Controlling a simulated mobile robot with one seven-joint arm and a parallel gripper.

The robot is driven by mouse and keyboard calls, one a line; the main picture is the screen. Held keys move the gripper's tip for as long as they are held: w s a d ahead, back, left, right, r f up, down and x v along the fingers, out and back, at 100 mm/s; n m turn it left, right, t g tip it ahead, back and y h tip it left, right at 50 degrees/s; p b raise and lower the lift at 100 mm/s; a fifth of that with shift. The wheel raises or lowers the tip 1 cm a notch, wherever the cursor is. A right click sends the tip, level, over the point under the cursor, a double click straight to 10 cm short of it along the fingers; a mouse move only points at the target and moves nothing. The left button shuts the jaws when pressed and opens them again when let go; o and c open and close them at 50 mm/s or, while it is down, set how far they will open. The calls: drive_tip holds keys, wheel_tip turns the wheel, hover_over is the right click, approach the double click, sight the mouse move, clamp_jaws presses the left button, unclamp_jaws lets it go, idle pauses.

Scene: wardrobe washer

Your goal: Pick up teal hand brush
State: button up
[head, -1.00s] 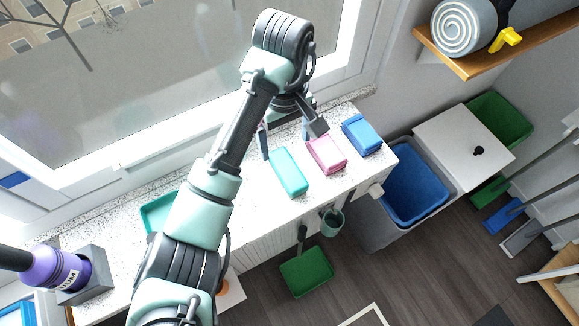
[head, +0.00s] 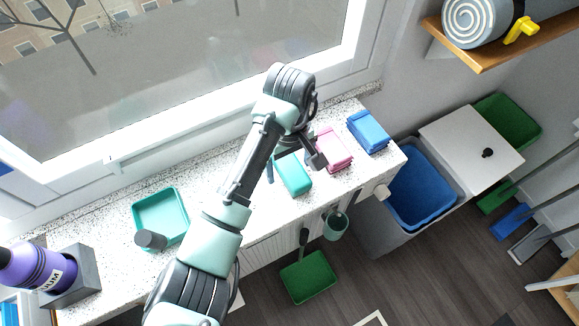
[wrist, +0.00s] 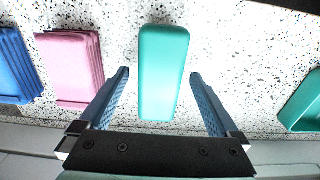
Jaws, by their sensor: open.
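The teal hand brush (head: 296,176) lies on the speckled counter, left of a pink item. In the wrist view the teal brush (wrist: 163,72) is a long rounded block lying lengthwise away from me. My gripper (wrist: 160,90) is open, with one blue finger on each side of the brush's near end. A gap shows between each finger and the brush. In the head view my gripper (head: 292,166) is at the brush, partly hidden by my arm. The height of the fingers over the counter is hard to tell.
Stacked pink cloths (head: 333,150) and blue cloths (head: 368,132) lie right of the brush. A teal tray (head: 160,213) and a purple bottle (head: 40,268) are to the left. The window is behind the counter (head: 262,205). A blue bin (head: 417,188) stands beyond the counter's right end.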

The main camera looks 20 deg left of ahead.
sight(288, 165)
drive_tip(key=c, duration=1.5)
wheel_tip(288, 165, up, 10)
drive_tip(key=p, duration=0.3)
drive_tip(key=shift+r+p, duration=0.1)
drive_tip(key=shift+p, duration=0.3)
drive_tip(key=shift+c, duration=0.2)
drive_tip(key=o, duration=0.7)
drive_tip(key=c, duration=0.4)
drive_tip(key=shift+a, duration=0.1)
drive_tip(key=shift+c, duration=0.2)
